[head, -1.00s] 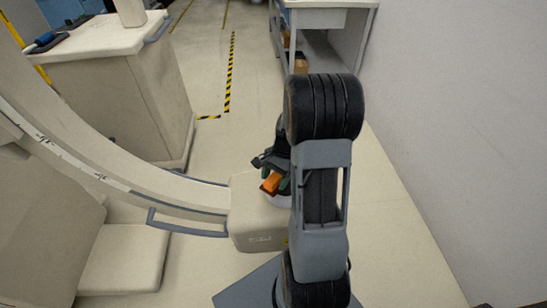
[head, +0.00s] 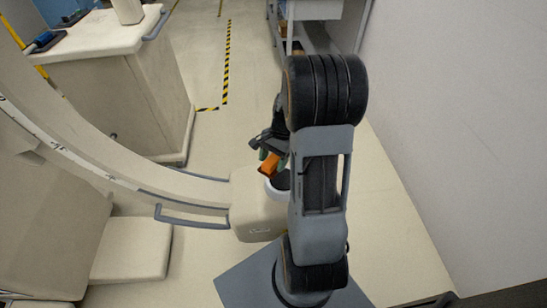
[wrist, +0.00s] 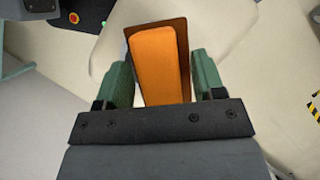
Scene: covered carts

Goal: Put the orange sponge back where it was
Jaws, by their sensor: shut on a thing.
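The orange sponge (head: 269,165) is in my gripper (head: 265,149), tilted, above the beige block-shaped end of the curved arm. In the wrist view the orange sponge (wrist: 158,66) lies between the two green fingers of my gripper (wrist: 163,72), with a brown backing showing along its edges. A round dark-topped thing with a white rim (head: 279,187) sits on the beige block (head: 256,215), just below and right of the sponge. It is partly hidden by my arm, and whether the sponge touches it I cannot tell.
A beige cart (head: 115,85) with a blue-handled item (head: 43,40) and a white cylinder (head: 128,10) stands at left. The large curved arm (head: 110,160) crosses the left. A shelf cart (head: 318,12) is at the back. A wall (head: 455,130) bounds the right. Floor between is clear.

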